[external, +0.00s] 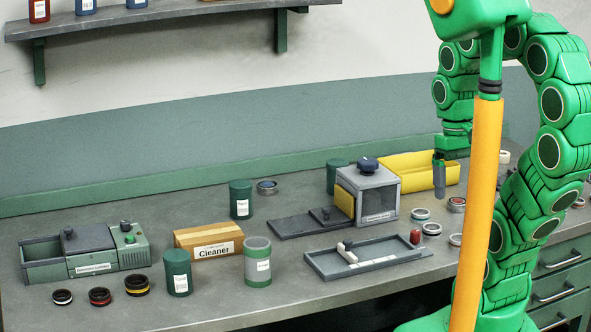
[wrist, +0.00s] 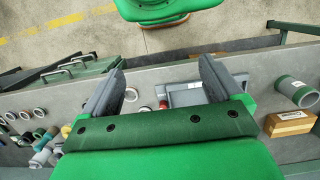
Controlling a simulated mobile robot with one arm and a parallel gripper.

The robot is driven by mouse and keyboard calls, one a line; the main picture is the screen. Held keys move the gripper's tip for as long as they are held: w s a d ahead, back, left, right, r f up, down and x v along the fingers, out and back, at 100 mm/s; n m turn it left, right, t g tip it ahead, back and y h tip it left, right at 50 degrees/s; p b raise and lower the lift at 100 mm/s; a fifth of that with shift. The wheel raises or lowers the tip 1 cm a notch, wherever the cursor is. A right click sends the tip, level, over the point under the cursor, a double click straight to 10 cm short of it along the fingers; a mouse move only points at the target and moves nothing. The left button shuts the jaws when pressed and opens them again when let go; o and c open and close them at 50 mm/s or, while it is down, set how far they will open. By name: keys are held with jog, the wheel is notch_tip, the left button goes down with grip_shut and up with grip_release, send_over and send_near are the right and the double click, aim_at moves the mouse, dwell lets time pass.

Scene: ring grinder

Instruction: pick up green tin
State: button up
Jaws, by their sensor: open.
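Several green tins stand upright on the grey bench in the external view. One dark green tin (external: 177,273) is at the front, another (external: 241,199) is further back, and a third (external: 337,176) is partly hidden behind the grey machine. A green tin with a grey band (external: 257,262) stands right of the Cleaner box; a similar tin shows in the wrist view (wrist: 297,92). My gripper (external: 440,176) is open and empty above the bench, right of the grey machine and apart from all the tins. Its two fingers (wrist: 162,78) are spread in the wrist view.
The Cleaner box (external: 209,242) stands between the tins. The grey machine (external: 376,197) and a grey tray (external: 368,257) lie between my gripper and the front tins. A yellow bin (external: 420,167) is beside my gripper. A green machine (external: 85,258) and rings (external: 100,297) are at left.

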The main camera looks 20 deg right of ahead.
jog(key=w+a+r+n, duration=0.1)
jog(key=w+a+r, duration=0.25)
jog(key=w, duration=0.35)
jog(key=w+a+r, duration=0.2)
jog(key=w+a, duration=0.3)
jog(key=w, duration=0.2)
jog(key=w+a+n+t, duration=0.1)
jog(key=w+a+n, duration=0.1)
jog(key=w+a, duration=0.8)
jog(key=n, duration=0.4)
send_over(178, 273)
jog(key=w, duration=0.3)
jog(key=shift+f, duration=3.35)
jog(key=shift+t, duration=0.4)
jog(key=f, duration=2)
jog(key=shift+d, duration=0.35)
jog(key=c, duration=1.2)
jog(key=shift+r, duration=0.1)
jog(key=shift+c, duration=0.3)
